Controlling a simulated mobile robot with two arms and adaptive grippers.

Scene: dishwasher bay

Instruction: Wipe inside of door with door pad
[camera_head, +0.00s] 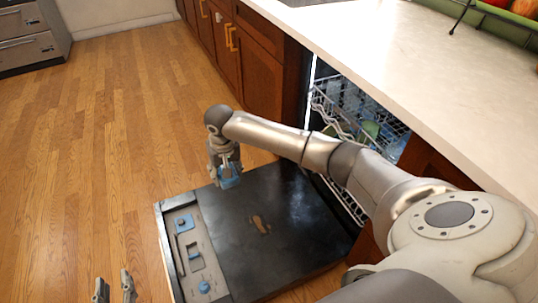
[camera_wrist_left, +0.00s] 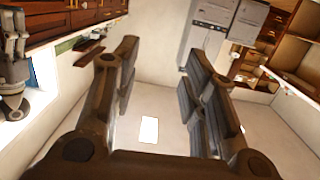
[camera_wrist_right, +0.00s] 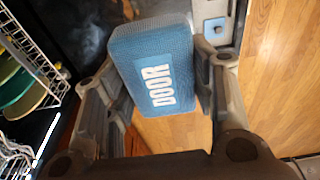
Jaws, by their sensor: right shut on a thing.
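The dishwasher door (camera_head: 290,198) lies folded down, its dark inner face up, with a brown smear (camera_head: 260,225) near its middle. My right gripper (camera_head: 225,176) is above the door's far-left corner, shut on the blue door pad (camera_head: 231,181). In the right wrist view the pad (camera_wrist_right: 150,50) sits between the fingers, its "DOOR" label facing the camera. Whether the pad touches the door cannot be told. My left gripper (camera_head: 114,288) is at the bottom left of the head view, over the floor. In the left wrist view its fingers (camera_wrist_left: 160,85) are apart and empty.
A grey control strip (camera_head: 195,250) runs along the door's outer edge. The dishwasher opening with a wire rack (camera_head: 345,115) and dishes is behind my right arm, under the pale counter (camera_head: 440,70). Wooden floor (camera_head: 90,160) left of the door is clear.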

